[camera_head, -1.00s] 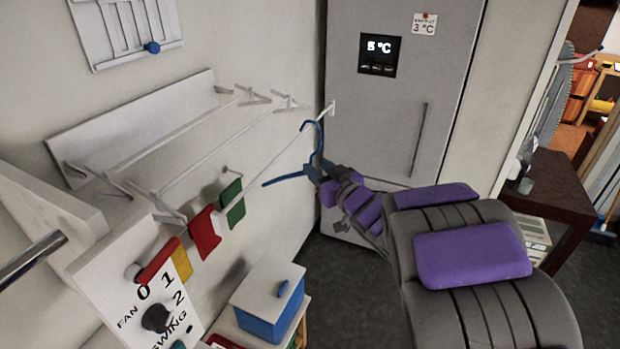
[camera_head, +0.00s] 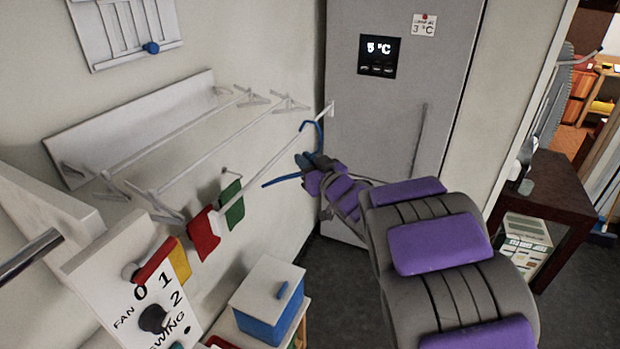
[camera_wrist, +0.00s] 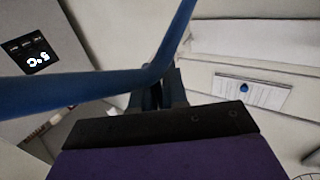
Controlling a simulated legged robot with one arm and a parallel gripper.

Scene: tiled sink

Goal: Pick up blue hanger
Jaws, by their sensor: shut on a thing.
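The blue hanger (camera_head: 282,180) is at the front rod of the white wall rack (camera_head: 262,168), near that rod's far end by the fridge. Its hook is up at the rod; whether it bears on the rod I cannot tell. My gripper (camera_head: 308,163) is shut on the hanger just below the hook. In the wrist view the hanger (camera_wrist: 85,85) crosses close in front of my gripper (camera_wrist: 158,90), and its blue bars spread left and up. The gripper hides part of the hanger in the head view.
A grey fridge (camera_head: 405,110) stands right behind my gripper. Red (camera_head: 203,233) and green (camera_head: 231,204) cloths hang at the rack's front. A blue box with a white lid (camera_head: 268,300) stands below. A brown table (camera_head: 553,195) is at the right. Dark floor between is clear.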

